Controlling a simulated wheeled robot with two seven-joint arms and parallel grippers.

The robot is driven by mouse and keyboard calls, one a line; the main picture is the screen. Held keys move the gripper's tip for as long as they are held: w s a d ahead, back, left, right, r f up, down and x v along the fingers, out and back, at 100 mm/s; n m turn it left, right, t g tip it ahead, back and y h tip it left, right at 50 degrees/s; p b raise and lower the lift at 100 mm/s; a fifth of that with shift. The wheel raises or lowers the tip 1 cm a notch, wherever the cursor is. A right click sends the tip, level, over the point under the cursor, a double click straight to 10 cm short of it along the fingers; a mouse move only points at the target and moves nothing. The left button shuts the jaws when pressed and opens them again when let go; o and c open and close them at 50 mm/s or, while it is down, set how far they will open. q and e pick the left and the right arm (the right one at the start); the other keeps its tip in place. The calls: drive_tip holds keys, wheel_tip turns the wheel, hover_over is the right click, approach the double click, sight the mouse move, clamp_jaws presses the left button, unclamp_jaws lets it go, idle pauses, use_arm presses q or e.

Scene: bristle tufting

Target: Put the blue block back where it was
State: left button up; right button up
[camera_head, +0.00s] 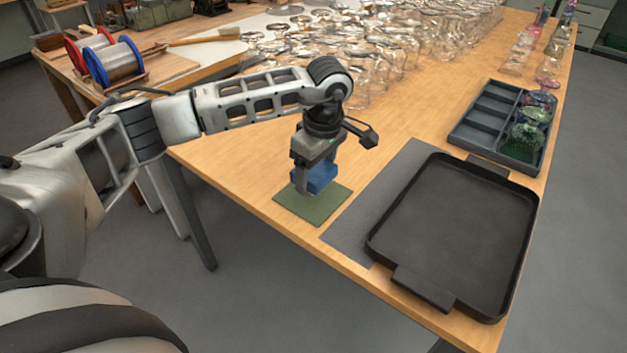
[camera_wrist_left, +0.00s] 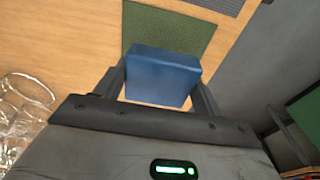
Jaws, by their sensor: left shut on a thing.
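The blue block (camera_head: 320,176) is between the fingers of my left gripper (camera_head: 316,186), which is shut on it. In the head view it shows over the green mat (camera_head: 318,208), near the table's front edge; a small height above the mat seems to separate them. In the left wrist view the blue block (camera_wrist_left: 162,76) sits between the two fingers (camera_wrist_left: 162,90), with the green mat (camera_wrist_left: 170,30) beyond it. My right gripper is in neither view.
A black tray (camera_head: 455,230) lies on a grey mat (camera_head: 345,232) to the right. A dark compartment box (camera_head: 478,130) is behind it. Many glass jars (camera_head: 350,60) crowd the table's back. Wire spools (camera_head: 113,62) and a brush (camera_head: 205,40) lie at the back left.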

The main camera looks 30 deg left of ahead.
use_arm(q)
drive_tip(key=f, duration=0.3)
drive_tip(key=shift+s+a+f+p, duration=0.1)
drive_tip(key=shift+a+f+p, duration=0.15)
drive_tip(key=shift+p, duration=0.05)
drive_tip(key=shift+f, duration=0.1)
drive_tip(key=shift+f, duration=0.15)
drive_tip(key=o, duration=1)
